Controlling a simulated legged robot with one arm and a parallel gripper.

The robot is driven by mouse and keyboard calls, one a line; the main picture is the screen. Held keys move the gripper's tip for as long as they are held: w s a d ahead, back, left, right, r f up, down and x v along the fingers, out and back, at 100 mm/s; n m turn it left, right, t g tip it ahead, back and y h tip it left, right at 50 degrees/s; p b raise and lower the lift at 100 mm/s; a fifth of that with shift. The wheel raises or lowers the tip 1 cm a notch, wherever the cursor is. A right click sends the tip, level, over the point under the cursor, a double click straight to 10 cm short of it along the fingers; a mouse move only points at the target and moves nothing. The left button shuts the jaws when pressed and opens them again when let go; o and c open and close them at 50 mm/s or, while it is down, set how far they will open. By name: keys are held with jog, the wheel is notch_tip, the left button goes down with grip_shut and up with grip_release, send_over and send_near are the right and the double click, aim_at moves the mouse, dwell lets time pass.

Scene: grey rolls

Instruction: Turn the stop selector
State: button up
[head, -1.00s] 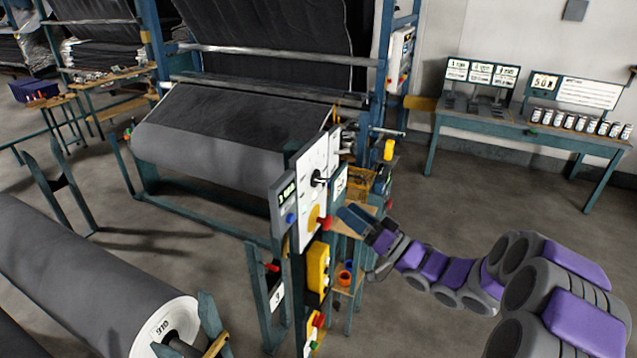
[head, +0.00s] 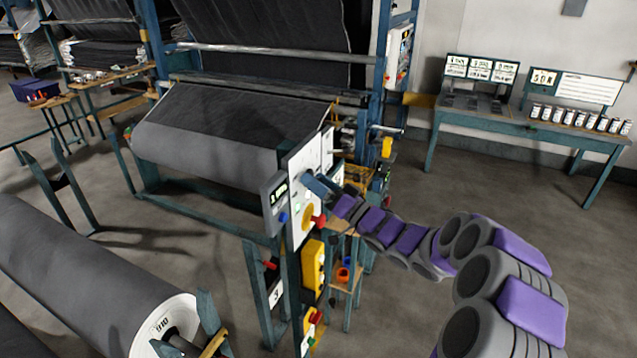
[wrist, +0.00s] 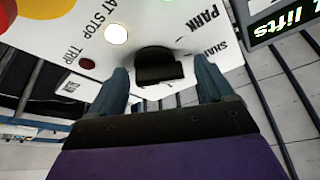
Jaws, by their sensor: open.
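The stop selector is a black knob (wrist: 158,65) on a white panel (wrist: 205,55) in the wrist view. The lettering around it includes "AT STOP", "TRIP" and "PARK". My gripper (wrist: 162,72) is open, with one blue-grey finger to each side of the knob and a gap on both sides. I cannot tell how deep the fingertips reach over it. In the head view my gripper (head: 313,184) is at the upper face of the white panel (head: 303,235) on its post, and it hides the knob there.
A red handle (head: 319,221) on a yellow disc (head: 308,213) sits just below my gripper. A small display box (head: 276,200) is on the panel's left. A yellow box (head: 313,265) hangs lower. A large grey roll (head: 90,270) lies at the left. The floor at right is clear.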

jog(key=shift+w+d, duration=0.1)
jog(key=shift+d, duration=0.3)
jog(key=shift+a, duration=0.15)
jog(key=shift+c, duration=0.6)
jog(key=shift+a, duration=0.25)
jog(key=shift+c, duration=0.8)
jog(key=shift+a, duration=0.1)
jog(key=c, duration=0.3)
jog(key=shift+f, duration=0.1)
jog(key=c, duration=0.4)
jog(key=shift+c, duration=0.2)
